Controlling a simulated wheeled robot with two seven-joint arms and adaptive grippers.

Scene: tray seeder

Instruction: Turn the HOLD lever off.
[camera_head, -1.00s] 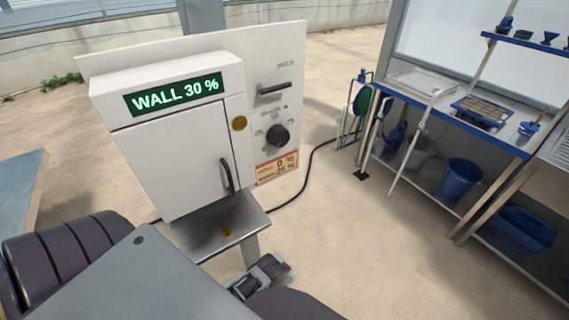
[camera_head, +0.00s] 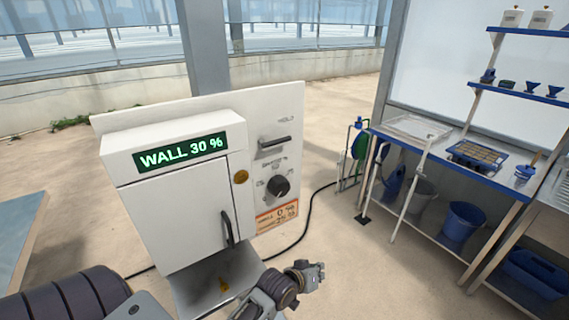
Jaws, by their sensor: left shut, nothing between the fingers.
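The HOLD lever (camera_head: 275,142) is a dark bar lying roughly level on the white panel (camera_head: 290,110), under a small HOLD label at its upper right. Below it is a round black knob (camera_head: 279,187). My left gripper (camera_head: 317,275) is low in the view, in front of and below the panel. It is shut and empty, apart from the lever and well below it. My right gripper is not in view.
Left of the lever, a white cabinet door (camera_head: 180,215) has a dark handle (camera_head: 228,230) and a display (camera_head: 182,152) reading WALL 30 %. A metal shelf (camera_head: 205,285) juts out below. A blue-framed bench (camera_head: 445,165) stands at right, beyond open floor.

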